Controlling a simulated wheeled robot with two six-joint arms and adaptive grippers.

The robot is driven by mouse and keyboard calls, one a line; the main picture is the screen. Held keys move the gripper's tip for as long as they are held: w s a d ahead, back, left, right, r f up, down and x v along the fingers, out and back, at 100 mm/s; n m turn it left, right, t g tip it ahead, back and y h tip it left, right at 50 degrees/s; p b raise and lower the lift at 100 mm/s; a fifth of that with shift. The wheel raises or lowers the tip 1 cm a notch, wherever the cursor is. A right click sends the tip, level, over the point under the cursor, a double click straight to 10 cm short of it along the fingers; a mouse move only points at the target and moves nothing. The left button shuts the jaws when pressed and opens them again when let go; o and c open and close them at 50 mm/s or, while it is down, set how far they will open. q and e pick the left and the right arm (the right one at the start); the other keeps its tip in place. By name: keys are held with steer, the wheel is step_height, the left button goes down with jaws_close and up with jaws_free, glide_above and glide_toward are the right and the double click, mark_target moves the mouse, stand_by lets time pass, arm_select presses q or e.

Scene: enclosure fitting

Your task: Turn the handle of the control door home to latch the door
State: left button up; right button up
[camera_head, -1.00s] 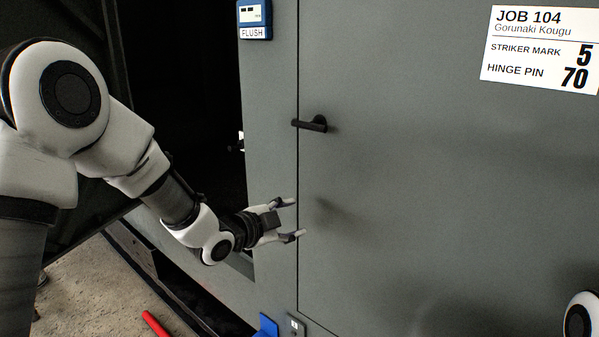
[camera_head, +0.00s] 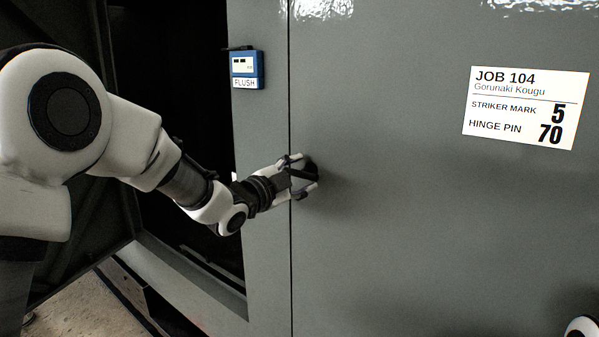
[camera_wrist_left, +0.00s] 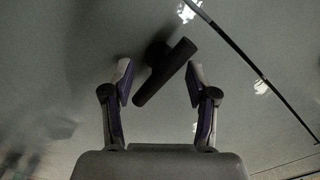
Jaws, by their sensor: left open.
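The control door (camera_head: 420,230) is a large grey panel, and its face looks level with the grey frame left of the seam. Its short black bar handle (camera_head: 312,171) sits just right of that seam. My left gripper (camera_head: 303,174) is open at the handle, with a finger above and a finger below it. In the left wrist view the handle (camera_wrist_left: 168,70) lies slanted between the open fingers (camera_wrist_left: 158,78), roughly across the line of the seam. I cannot tell whether a finger touches it. My right gripper is out of view.
A blue gauge (camera_head: 247,68) reading FLUSH is on the frame left of the seam. A white job card (camera_head: 525,107) is on the door, upper right. A dark opening (camera_head: 185,60) lies left of the frame. The door face around the handle is clear.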

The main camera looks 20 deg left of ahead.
arm_select(q)
steer(key=shift+a+f, duration=0.1)
steer(key=shift+f, duration=0.05)
jaws_close()
steer(key=shift+n, duration=0.3)
steer(key=n+p, duration=0.1)
steer(key=n, duration=0.4)
steer(key=n+p, duration=0.1)
steer(key=n, duration=0.1)
steer(key=shift+r+n, duration=0.2)
steer(key=shift+n, duration=0.2)
steer(key=n+p, duration=0.2)
steer(key=n, duration=0.3)
steer(key=shift+r, duration=0.1)
steer(key=n+p, duration=0.1)
steer(key=n, duration=0.2)
steer(key=shift+f+n+p, duration=0.25)
steer(key=shift+n+p, duration=0.1)
steer(key=shift+n, duration=0.35)
steer(key=c, duration=1.1)
jaws_free()
